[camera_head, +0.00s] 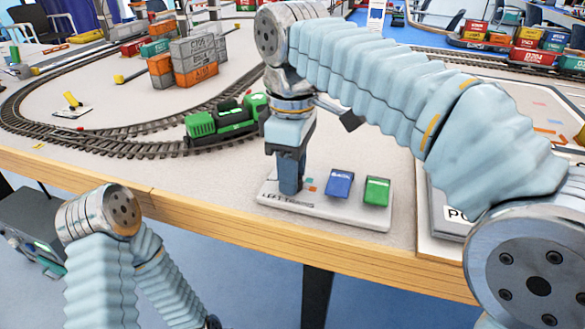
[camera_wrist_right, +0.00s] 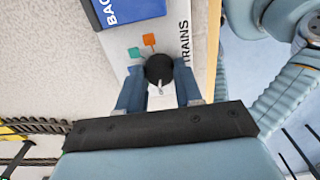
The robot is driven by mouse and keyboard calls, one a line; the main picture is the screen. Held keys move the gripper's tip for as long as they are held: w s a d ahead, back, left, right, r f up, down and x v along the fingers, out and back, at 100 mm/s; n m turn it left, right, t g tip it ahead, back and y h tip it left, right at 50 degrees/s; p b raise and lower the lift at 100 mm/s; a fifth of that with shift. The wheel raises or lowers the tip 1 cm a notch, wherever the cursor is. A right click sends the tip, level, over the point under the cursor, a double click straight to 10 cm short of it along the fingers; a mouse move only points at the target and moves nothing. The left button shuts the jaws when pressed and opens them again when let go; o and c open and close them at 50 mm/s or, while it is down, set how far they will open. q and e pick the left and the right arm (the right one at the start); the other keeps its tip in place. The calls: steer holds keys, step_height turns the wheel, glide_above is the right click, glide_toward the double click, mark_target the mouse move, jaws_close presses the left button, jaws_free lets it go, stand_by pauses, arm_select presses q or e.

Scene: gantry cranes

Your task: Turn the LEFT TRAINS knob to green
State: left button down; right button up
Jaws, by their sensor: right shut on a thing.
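The LEFT TRAINS knob (camera_wrist_right: 160,69) is a dark round knob with a pale pointer, seen in the right wrist view. My right gripper (camera_wrist_right: 160,82) is shut on it, one finger on each side. The pointer faces toward the gripper's palm, away from the orange mark (camera_wrist_right: 149,39) and the green mark (camera_wrist_right: 134,53) on the panel. In the head view my right gripper (camera_head: 290,190) points down at the left end of the white control panel (camera_head: 334,214), and its fingers hide the knob. My left arm is low at the left; its gripper does not show.
A blue button (camera_head: 339,183) and a green button (camera_head: 377,190) stand on the panel right of the gripper. A green locomotive (camera_head: 222,120) stands on the looped track (camera_head: 110,146) behind. Stacked grey and orange containers (camera_head: 198,50) are farther back. The table's wooden front edge (camera_head: 200,210) is close.

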steer(key=m+p, duration=0.3)
steer(key=m, duration=0.1)
steer(key=shift+r, duration=0.15)
steer(key=shift+m+p, duration=0.6)
steer(key=shift+m, duration=0.4)
steer(key=shift+m+p, duration=0.35)
steer(key=shift+m, duration=0.55)
steer(key=o, duration=1)
steer(key=shift+o, duration=0.2)
